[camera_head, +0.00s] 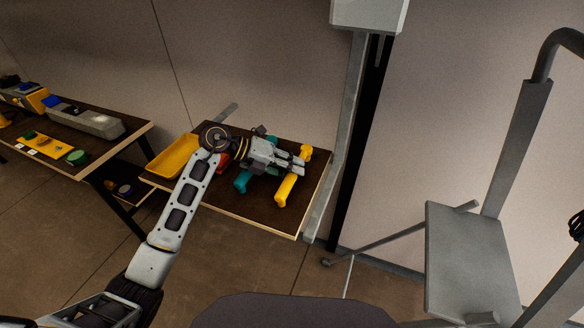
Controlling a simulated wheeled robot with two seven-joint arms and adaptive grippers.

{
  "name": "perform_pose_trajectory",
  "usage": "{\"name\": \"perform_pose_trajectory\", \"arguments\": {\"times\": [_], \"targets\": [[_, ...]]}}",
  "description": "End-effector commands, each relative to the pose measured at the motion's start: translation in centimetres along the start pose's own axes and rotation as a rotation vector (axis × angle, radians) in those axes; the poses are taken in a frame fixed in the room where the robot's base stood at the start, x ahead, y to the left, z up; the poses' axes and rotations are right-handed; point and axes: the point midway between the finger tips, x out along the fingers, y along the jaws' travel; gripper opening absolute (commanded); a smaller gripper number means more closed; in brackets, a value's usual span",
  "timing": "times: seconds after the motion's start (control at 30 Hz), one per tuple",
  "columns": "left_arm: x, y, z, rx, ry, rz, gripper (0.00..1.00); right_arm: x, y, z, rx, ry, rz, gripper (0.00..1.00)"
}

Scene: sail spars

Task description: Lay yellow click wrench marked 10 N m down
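The yellow click wrench (286,190) is at the right part of the small dark table, with its yellow ends showing above and below my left gripper. My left gripper (300,161) reaches over it from the left, and its fingers cover the wrench's middle. I cannot tell whether the fingers are closed on the wrench or whether it touches the table. The 10 N m mark is too small to read. My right gripper is not in view.
A teal tool (242,181) and a red item (223,162) lie left of the wrench. A yellow tray (173,157) is at the table's left. The table (262,215) has bare room at its front. A grey post (347,130) stands just right; a grey cart (470,255) is farther right.

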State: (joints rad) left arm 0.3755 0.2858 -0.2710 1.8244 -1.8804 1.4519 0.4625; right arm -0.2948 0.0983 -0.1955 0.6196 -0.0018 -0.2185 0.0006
Motion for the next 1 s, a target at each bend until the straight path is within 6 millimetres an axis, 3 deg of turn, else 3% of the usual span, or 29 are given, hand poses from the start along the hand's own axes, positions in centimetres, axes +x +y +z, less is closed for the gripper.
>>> {"name": "perform_pose_trajectory", "arguments": {"times": [0.03,0.17,0.67,1.0], "targets": [[0.0,-0.1,0.0,0.001,-0.001,-0.001,0.32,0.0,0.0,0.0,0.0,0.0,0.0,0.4],[0.0,-0.1,0.0,0.0,0.0,-0.001,0.48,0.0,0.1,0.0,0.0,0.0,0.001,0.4],[-0.4,0.1,0.0,-0.001,0.001,0.002,0.48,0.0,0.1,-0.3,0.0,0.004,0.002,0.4],[-3.3,0.0,0.0,0.0,-0.001,0.003,0.48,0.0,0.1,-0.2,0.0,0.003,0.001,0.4]]}}
